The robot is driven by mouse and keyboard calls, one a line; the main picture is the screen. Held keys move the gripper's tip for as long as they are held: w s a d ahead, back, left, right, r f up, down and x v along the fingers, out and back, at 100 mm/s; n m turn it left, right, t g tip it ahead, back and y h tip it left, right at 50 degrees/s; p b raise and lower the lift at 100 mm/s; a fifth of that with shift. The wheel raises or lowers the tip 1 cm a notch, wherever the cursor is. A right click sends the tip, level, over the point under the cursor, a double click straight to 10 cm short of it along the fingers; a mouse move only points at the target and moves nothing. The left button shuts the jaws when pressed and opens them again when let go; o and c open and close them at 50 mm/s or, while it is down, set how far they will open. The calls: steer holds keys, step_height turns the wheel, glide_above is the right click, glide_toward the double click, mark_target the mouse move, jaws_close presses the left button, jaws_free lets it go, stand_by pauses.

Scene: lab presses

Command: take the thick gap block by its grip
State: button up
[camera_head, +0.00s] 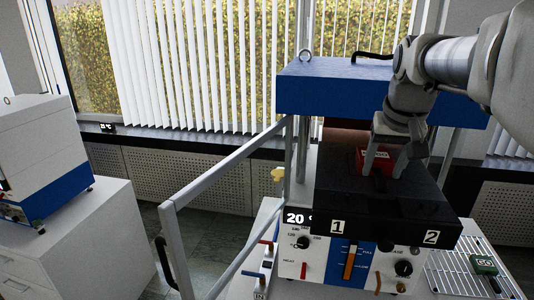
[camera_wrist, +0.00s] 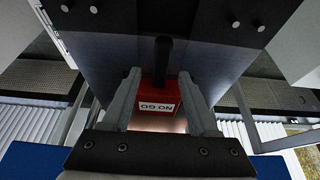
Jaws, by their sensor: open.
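A red block (camera_head: 373,160) stands on the black lower platen (camera_head: 335,190) of the press, under the blue upper part (camera_head: 340,88). In the wrist view the red block (camera_wrist: 160,100) carries a white label that reads NO GO, upside down, and a black bar-like grip (camera_wrist: 162,55) sticks out from it. My gripper (camera_head: 383,170) is open, with one finger on each side of the red block. In the wrist view the gripper (camera_wrist: 160,78) fingers flank the block. I cannot tell whether they touch it. A green block (camera_head: 484,264) marked GO lies on the wire rack at the right.
The press front has a display reading 20, knobs and labels 1 and 2 (camera_head: 431,238). A grey guard frame (camera_head: 225,170) stands at the left of the press. The wire rack (camera_head: 455,275) is at the right. A white and blue device (camera_head: 40,150) sits on the left cabinet.

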steer(key=shift+w+f, duration=0.25)
steer(key=shift+f, duration=0.4)
jaws_close()
steer(key=shift+r, duration=0.1)
